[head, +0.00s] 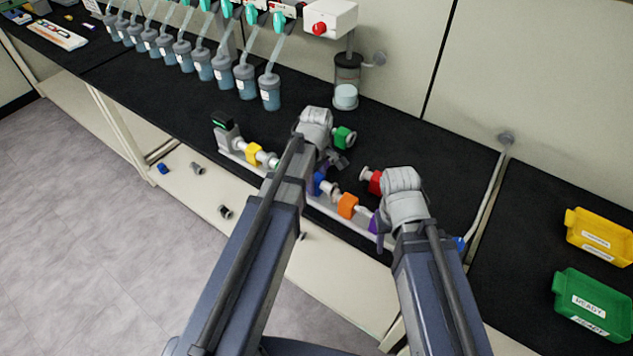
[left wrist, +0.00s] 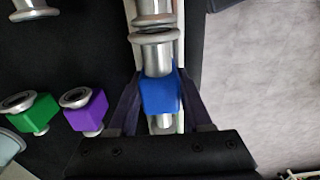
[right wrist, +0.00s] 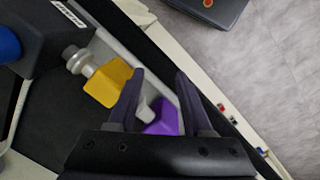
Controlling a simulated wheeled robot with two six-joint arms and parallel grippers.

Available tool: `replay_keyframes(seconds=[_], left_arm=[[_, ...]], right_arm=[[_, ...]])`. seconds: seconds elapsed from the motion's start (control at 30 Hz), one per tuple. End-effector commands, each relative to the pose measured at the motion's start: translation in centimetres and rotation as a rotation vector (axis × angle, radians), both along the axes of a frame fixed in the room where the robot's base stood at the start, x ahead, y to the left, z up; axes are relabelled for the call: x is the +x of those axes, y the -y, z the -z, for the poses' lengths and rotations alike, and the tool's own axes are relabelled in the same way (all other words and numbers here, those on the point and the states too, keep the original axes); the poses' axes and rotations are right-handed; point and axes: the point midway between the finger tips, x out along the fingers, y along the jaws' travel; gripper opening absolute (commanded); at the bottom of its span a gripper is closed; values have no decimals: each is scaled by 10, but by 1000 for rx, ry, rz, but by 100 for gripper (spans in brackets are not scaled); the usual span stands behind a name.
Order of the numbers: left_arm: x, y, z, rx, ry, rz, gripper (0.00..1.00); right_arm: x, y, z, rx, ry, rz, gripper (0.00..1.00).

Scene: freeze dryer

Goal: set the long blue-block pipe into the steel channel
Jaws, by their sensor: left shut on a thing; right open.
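The blue-block pipe (left wrist: 158,92) is between my left gripper's fingers (left wrist: 160,82), which are shut on its block. It lies in line with the pale steel channel (head: 232,147), over or in it; I cannot tell if it is fully seated. Its blue block (head: 318,183) also shows in the head view, partly hidden by my left arm. Along the channel are a yellow block (head: 254,153) and an orange block (head: 347,205). My right gripper (right wrist: 160,88) is open, with a purple block (right wrist: 166,117) between or just below its fingers; contact is unclear.
A green-block piece (head: 344,138) and a red-block piece (head: 372,180) lie on the black bench behind the channel. Several flasks (head: 245,82) stand at the back left. Yellow (head: 598,237) and green (head: 592,305) trays sit at right. Small parts lie below the bench.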

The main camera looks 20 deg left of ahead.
Motion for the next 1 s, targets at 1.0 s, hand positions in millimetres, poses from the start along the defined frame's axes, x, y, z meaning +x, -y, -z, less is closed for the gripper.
replay_keyframes(seconds=[1.0], left_arm=[[0,0,12,0,0,0,0]], right_arm=[[0,0,12,0,0,0,50]])
